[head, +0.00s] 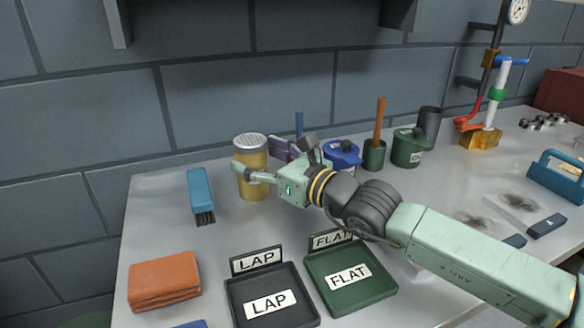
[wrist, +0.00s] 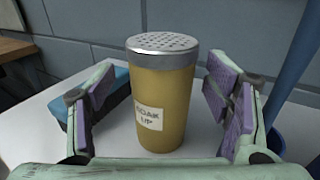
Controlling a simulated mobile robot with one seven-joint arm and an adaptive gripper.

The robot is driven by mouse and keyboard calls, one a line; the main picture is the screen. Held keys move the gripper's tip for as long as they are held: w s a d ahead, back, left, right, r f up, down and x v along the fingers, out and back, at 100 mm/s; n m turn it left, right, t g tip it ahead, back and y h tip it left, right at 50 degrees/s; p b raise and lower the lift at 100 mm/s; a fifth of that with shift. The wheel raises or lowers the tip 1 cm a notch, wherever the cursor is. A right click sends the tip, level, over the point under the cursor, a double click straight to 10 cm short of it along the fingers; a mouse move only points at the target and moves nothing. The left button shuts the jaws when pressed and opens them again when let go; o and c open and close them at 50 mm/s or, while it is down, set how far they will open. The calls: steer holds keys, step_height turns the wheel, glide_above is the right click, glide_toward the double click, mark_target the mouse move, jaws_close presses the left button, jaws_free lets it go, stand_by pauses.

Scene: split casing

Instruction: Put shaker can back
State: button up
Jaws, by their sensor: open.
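The shaker can (head: 253,180) is yellow with a perforated metal top and stands upright on the grey bench near the wall. In the wrist view the can (wrist: 162,95) stands between my open fingers, its label partly legible as "...UP". My gripper (head: 262,166) is at the can from the right side in the head view. In the wrist view its purple-padded fingers (wrist: 165,105) are spread, with a visible gap on each side of the can.
A blue brush (head: 201,195) lies left of the can. A folded orange cloth (head: 164,280), a black LAP tray (head: 233,305) and a green FLAT tray (head: 387,288) are in front. A blue-lidded pot (head: 342,156) and green containers (head: 408,150) stand to the right.

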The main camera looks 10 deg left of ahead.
steer(key=shift+s+d+r+p, duration=0.15)
steer(key=shift+d+r+p, duration=0.2)
steer(key=shift+d+p, duration=0.3)
steer(key=p+v, duration=0.1)
steer(key=p, duration=0.3)
steer(key=shift+s+d, duration=0.2)
steer(key=shift+d, duration=0.05)
steer(key=v, duration=0.4)
steer(key=p+v, duration=0.1)
steer(key=v, duration=0.1)
steer(key=shift+f, duration=0.4)
steer(key=shift+s+d, duration=0.3)
steer(key=shift+d, duration=0.1)
